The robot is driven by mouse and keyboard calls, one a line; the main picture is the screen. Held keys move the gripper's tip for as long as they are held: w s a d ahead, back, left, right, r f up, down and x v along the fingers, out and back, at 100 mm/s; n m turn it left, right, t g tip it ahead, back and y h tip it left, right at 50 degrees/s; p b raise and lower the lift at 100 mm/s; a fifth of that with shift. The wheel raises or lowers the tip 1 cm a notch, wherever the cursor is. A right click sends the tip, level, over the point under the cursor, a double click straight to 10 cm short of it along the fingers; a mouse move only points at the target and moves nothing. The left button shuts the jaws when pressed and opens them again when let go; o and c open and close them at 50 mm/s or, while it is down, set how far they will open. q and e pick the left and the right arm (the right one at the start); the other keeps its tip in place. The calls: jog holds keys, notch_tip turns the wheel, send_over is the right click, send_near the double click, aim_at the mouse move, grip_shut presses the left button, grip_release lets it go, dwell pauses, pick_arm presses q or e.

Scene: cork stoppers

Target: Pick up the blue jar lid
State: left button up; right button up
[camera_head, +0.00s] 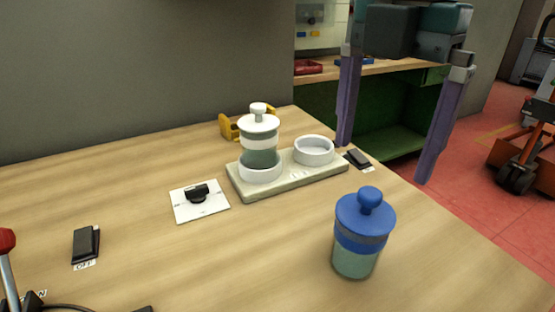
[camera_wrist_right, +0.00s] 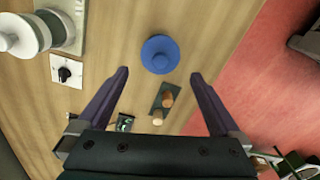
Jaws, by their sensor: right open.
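The blue jar lid (camera_head: 364,212), with a round knob on top, sits on an upright greenish jar (camera_head: 355,262) near the right side of the table. From above, the lid also shows in the right wrist view (camera_wrist_right: 160,54), covering the jar. My right gripper (camera_head: 384,162) is open, with long purple fingers spread wide and nothing between them. In the head view it appears above and beyond the jar. In the wrist view the lid shows just beyond the fingertips (camera_wrist_right: 160,73), roughly centred between them. My left gripper is not in view.
A white-lidded jar (camera_head: 259,145) stands in a pale holder (camera_head: 290,180) beside an empty white ring (camera_head: 314,150). A black knob on a white plate (camera_head: 199,200) and a dark switch (camera_head: 86,245) are at left. Corks (camera_wrist_right: 163,105) lie near the jar. The table's right edge is close.

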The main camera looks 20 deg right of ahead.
aim_at(371, 192)
notch_tip(371, 192, down, 2)
jog(key=shift+s+f, duration=0.1)
jog(key=shift+s, duration=0.05)
notch_tip(371, 192, down, 5)
jog(key=shift+f+b, duration=0.2)
jog(key=shift+b, duration=0.15)
jog(key=c, duration=1)
jog(key=shift+r, duration=0.1)
